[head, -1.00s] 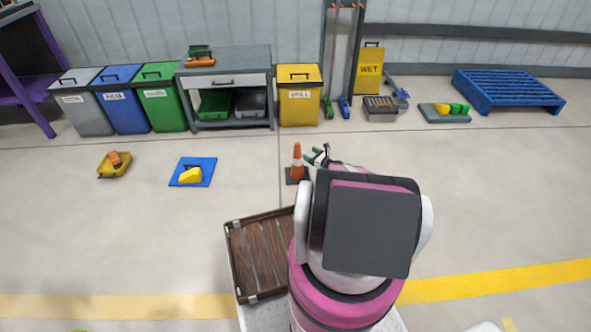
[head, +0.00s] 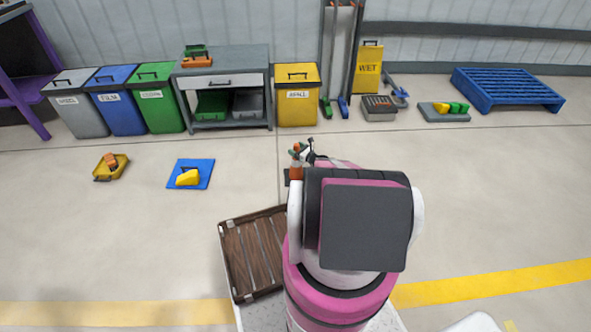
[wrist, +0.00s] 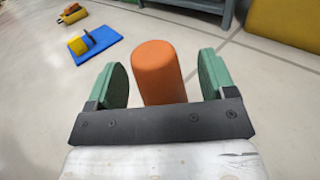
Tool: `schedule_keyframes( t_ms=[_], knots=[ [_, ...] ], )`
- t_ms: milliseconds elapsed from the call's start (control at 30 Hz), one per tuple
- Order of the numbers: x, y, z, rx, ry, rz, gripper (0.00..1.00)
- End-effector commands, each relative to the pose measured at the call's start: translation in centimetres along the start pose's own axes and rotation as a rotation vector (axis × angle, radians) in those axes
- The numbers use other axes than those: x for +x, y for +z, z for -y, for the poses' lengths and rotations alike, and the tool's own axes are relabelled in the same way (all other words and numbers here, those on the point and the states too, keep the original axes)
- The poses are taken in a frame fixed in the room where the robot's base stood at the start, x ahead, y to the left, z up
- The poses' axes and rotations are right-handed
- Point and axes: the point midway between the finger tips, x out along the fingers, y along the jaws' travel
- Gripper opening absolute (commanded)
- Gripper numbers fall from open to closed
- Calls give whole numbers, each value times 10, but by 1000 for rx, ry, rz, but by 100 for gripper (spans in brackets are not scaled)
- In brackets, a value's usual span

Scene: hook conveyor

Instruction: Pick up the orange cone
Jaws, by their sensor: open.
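The orange cone (head: 296,171) stands upright on the floor in the head view, on a dark base and partly hidden by my arm. In the wrist view the cone's rounded orange top (wrist: 160,72) sits between the two green finger pads. My gripper (wrist: 165,80) is open, with a pad on each side of the cone and a visible gap on both sides. In the head view my gripper (head: 303,150) is right at the cone's upper part. The cone's lower part is hidden in the wrist view.
A blue mat (head: 205,166) with a yellow object and a yellow tray (head: 122,174) lie to the left on the floor. A wooden-slatted crate (head: 224,240) is beside my body. Bins and a workbench (head: 222,58) line the wall. The floor around the cone is clear.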

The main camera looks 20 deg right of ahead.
Motion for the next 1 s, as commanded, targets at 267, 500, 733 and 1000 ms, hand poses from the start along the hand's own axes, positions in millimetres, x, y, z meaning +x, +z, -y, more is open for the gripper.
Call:
schedule_keyframes(
  t_ms=[267, 500, 733, 1000],
  knots=[
    [0, 0, 0, 0, 1, 0, 0],
    [0, 1, 0, 0, 1, 1, 0],
    [0, 8, 0, 0, 1, 2, 0],
    [0, 30, 0, -1, 0, 2, 0]
  ],
)
